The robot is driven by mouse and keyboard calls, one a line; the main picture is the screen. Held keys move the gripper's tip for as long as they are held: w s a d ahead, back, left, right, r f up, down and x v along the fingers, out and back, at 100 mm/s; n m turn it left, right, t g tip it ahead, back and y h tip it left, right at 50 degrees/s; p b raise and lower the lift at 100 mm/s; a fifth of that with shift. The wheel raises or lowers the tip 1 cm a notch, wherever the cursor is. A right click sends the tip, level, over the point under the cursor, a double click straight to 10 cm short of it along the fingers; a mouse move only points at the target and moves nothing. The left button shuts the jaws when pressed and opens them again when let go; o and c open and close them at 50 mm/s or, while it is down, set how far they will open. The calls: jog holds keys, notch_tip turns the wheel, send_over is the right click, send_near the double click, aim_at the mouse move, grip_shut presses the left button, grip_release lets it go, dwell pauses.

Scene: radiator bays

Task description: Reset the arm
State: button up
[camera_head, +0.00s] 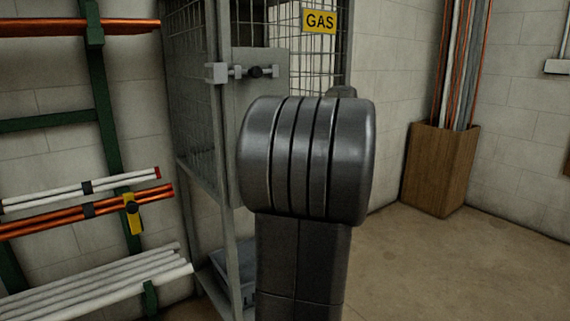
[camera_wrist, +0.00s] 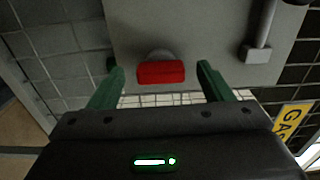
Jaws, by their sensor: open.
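My gripper (camera_wrist: 161,75) shows in the wrist view with its two green fingers spread apart. Nothing is held between them. Beyond the fingertips, in the gap between them, is a red block (camera_wrist: 161,72) with a grey rounded part behind it, in front of a grey plate (camera_wrist: 200,30). I cannot tell how far it is from the fingertips. In the head view my dark arm fills the middle and hides the gripper and the red block.
A mesh gas cage (camera_head: 195,95) with a sliding bolt (camera_head: 255,71) and a yellow GAS sign (camera_head: 319,20) stands behind my arm. A pipe rack (camera_head: 110,130) is at left. A wooden bin (camera_head: 436,170) of pipes stands at right. Floor (camera_head: 450,265) at right is clear.

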jog(key=m+p, duration=0.6)
jog(key=p, duration=0.2)
jog(key=w+m+p, duration=0.1)
jog(key=m+p, duration=0.5)
jog(key=p, duration=0.3)
jog(key=r+m+p, duration=0.1)
jog(key=m+p, duration=0.4)
jog(key=p, duration=0.4)
jog(key=shift+w+a+m, duration=0.25)
jog(key=shift+w+m, duration=0.15)
jog(key=shift+f, duration=0.15)
